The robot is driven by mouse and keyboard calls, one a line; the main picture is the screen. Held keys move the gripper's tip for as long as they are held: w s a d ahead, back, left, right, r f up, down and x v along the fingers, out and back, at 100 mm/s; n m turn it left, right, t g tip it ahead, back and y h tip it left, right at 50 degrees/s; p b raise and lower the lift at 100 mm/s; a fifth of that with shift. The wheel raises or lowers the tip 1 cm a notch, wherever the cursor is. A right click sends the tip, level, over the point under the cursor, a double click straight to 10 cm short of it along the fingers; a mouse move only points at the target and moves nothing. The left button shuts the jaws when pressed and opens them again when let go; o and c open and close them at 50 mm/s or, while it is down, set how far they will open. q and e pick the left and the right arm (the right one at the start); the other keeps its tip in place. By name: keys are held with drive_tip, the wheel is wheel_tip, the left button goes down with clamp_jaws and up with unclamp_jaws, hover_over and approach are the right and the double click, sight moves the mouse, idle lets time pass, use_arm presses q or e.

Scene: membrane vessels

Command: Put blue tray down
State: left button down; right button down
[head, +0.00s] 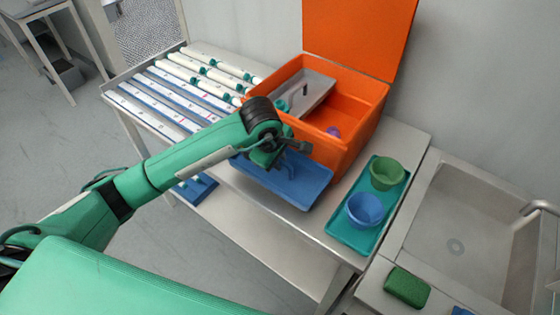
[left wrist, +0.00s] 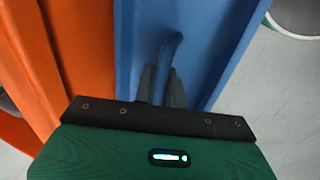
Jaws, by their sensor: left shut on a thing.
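The blue tray (head: 300,183) is a flat rectangle with a raised rim, in front of the orange box in the head view. My left gripper (head: 284,160) is over the tray and shut on its looped handle. In the left wrist view the gripper's fingers (left wrist: 161,88) close around the blue handle (left wrist: 170,52), and the blue tray (left wrist: 137,35) runs beneath it beside the orange wall. Whether the tray touches the table is hard to tell. My right gripper is not in view.
The open orange box (head: 368,105) with a grey tray (head: 308,95) inside stands behind. A teal tray (head: 347,236) holds a green bowl (head: 388,172) and a blue bowl (head: 365,210) at right. A rack of white tubes (head: 200,75) lies left. A sink (head: 465,225) is far right.

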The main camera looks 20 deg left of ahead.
use_arm(q)
drive_tip(key=shift+w+d, duration=0.15)
drive_tip(key=shift+w, duration=0.3)
wheel_tip(320, 180, down, 3)
drive_tip(key=shift+s+r+p, duration=0.1)
drive_tip(key=shift+r+p, duration=0.1)
drive_tip(key=shift+p, duration=0.55)
drive_tip(key=shift+f, duration=0.4)
drive_tip(key=shift+f, duration=0.1)
drive_tip(key=shift+f, duration=0.1)
drive_tip(key=c, duration=1.5)
unclamp_jaws()
drive_tip(key=shift+o, duration=0.2)
